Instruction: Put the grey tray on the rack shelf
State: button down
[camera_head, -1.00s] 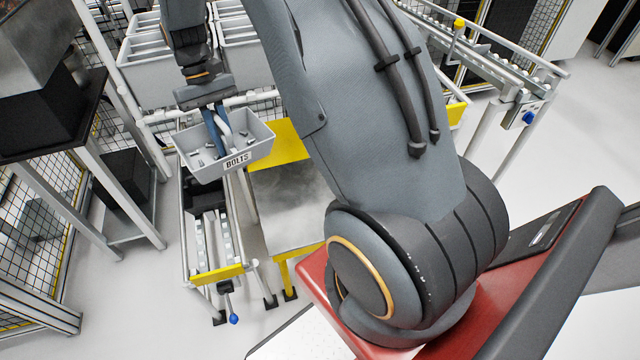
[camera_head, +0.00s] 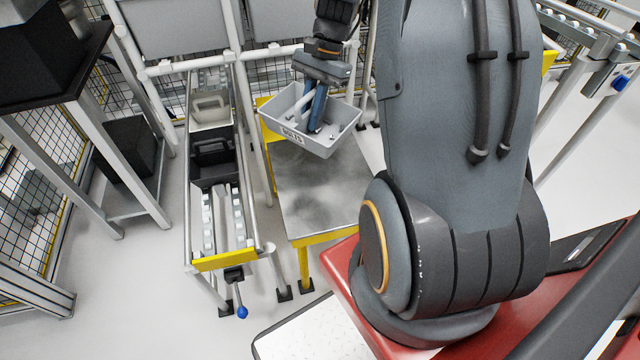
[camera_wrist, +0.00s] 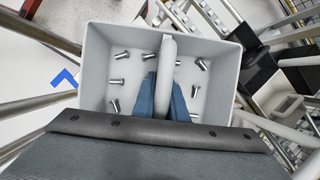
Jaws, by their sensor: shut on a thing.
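The grey tray (camera_head: 346,119), marked BOLTS, hangs in the air from my gripper (camera_head: 318,112), above the far part of a metal-topped table. My gripper's blue fingers are shut on the tray's middle divider or handle, which also shows in the wrist view (camera_wrist: 167,62). Several loose bolts lie in the tray (camera_wrist: 232,80). The tray looks slightly tilted in the head view.
The metal-topped table (camera_head: 318,190) with yellow edges is bare below the tray. Left of it, a roller lane (camera_head: 222,215) holds a black bin (camera_head: 213,160) and a pale bin (camera_head: 210,108). White posts (camera_head: 245,120) stand close to the tray's left. A dark shelf stand is at far left.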

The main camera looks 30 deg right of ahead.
jog(key=s+d+f+m+t+b, duration=0.2)
jog(key=d+f+m+b, duration=0.5)
jog(key=f+m+b, duration=0.15)
jog(key=b, duration=0.3)
send_over(327, 174)
jog(key=d, duration=0.2)
jog(key=shift+n, duration=0.25)
jog(key=f, duration=1)
jog(key=shift+s+a+f, duration=0.15)
jog(key=shift+s+f, duration=0.1)
jog(key=shift+f, duration=0.1)
jog(key=c, duration=1.8)
grip_release()
jog(key=shift+o, duration=0.2)
